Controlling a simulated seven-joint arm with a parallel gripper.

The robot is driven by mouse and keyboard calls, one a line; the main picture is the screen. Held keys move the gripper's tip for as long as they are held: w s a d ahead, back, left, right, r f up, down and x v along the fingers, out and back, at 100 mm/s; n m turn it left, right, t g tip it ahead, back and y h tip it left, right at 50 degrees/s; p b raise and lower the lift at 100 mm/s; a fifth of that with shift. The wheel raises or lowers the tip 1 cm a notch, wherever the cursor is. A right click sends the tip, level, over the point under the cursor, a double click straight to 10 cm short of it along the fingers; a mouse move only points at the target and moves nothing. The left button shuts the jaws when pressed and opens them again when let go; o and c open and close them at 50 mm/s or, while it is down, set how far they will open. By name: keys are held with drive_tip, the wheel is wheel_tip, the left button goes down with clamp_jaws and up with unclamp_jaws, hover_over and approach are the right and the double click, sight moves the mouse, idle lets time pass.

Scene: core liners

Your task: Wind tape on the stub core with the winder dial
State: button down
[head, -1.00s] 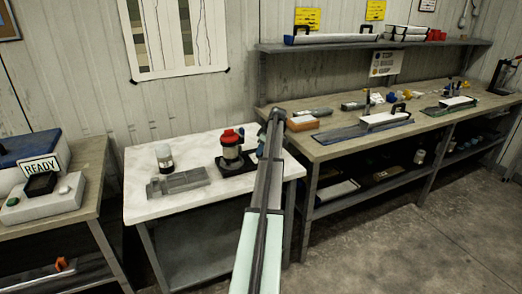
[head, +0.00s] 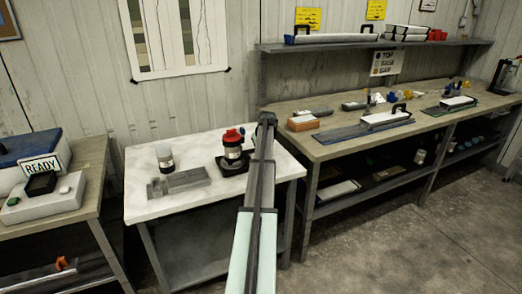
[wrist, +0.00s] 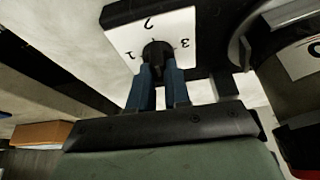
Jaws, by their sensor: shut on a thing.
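The winder (head: 234,165) stands on the white table, a black base carrying an upright cylinder with a red top (head: 232,135). I take the cylinder with pale and dark bands (head: 232,152) to be the stub core, but I cannot tell its tape clearly. In the wrist view the black dial knob (wrist: 157,50) sits on a white plate (wrist: 128,36) marked 1, 2 and 3. My gripper (wrist: 161,72) has its blue fingers shut on this knob. In the head view my gripper (head: 267,118) is right of the winder, and my arm hides the dial.
A grey block-like fixture (head: 180,184) and a pale-topped jar (head: 164,156) stand left of the winder on the white table (head: 145,212). A READY sign (head: 40,165) stands on the left bench. The right bench (head: 345,147) holds trays and an orange-brown block (head: 303,123).

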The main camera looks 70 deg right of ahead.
drive_tip(key=m+g+h, duration=0.1)
drive_tip(key=m, duration=0.3)
drive_tip(key=shift+w+a+m, duration=0.1)
drive_tip(key=shift+m, duration=0.2)
drive_tip(key=m+g, duration=0.2)
drive_tip(key=m, duration=0.2)
drive_tip(key=shift+w, duration=0.1)
drive_tip(key=shift+m, duration=0.3)
drive_tip(key=c, duration=1.1)
unclamp_jaws()
drive_tip(key=v, duration=1.4)
drive_tip(key=shift+w+f, duration=0.1)
drive_tip(key=shift+w, duration=0.05)
